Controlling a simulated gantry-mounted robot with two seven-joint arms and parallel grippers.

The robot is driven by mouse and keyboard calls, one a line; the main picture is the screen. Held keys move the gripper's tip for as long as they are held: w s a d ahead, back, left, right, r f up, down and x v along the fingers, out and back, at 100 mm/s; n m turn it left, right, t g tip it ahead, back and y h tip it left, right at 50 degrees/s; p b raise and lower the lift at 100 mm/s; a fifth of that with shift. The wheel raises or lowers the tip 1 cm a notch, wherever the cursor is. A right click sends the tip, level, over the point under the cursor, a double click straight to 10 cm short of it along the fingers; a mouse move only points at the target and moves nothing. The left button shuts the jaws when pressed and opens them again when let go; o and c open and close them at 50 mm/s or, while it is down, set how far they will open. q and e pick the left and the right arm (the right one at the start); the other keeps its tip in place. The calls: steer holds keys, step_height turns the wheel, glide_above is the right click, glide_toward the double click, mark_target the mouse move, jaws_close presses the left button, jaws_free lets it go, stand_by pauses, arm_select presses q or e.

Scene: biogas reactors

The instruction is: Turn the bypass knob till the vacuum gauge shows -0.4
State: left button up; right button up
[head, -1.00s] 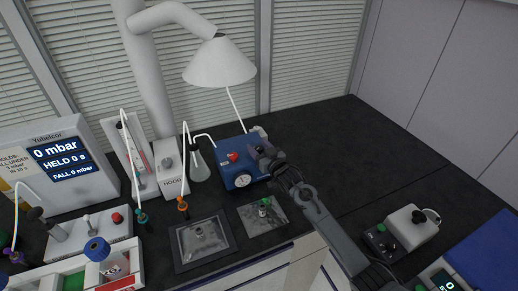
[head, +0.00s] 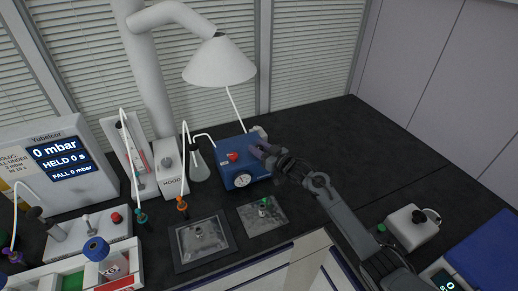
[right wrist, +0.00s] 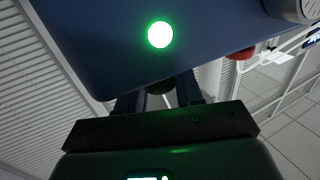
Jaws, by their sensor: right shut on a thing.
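The blue vacuum pump box (head: 228,170) stands on the dark bench, with a red knob (head: 233,156) on top and a round white vacuum gauge (head: 243,180) on its front. The gauge needle is too small to read. My right gripper (head: 259,151) is at the box's right end. In the right wrist view its fingers (right wrist: 160,92) are shut on the dark bypass knob (right wrist: 160,87), mostly hidden between them. A green light (right wrist: 160,34) glows on the blue face beside them. My left gripper is not in view.
A white lamp (head: 219,62) hangs behind the pump. A flask (head: 199,167) and the HOOD unit (head: 168,170) stand left of it. The left display (head: 60,155) reads 0 mbar. A white device (head: 411,228) stands at right. The bench behind my right arm is clear.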

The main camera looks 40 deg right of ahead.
steer(key=shift+d+n+y+b, duration=0.1)
steer(key=shift+n+y+b, duration=0.5)
steer(key=shift+y, duration=0.5)
steer(key=shift+r+y, duration=0.1)
steer(key=shift+y, duration=0.2)
steer(key=o, duration=1)
steer(key=shift+c, duration=0.2)
steer(key=shift+s+p, duration=0.3)
steer(key=shift+s, duration=0.15)
steer(key=p+v, duration=0.1)
steer(key=v, duration=0.9)
steer(key=shift+r, duration=0.2)
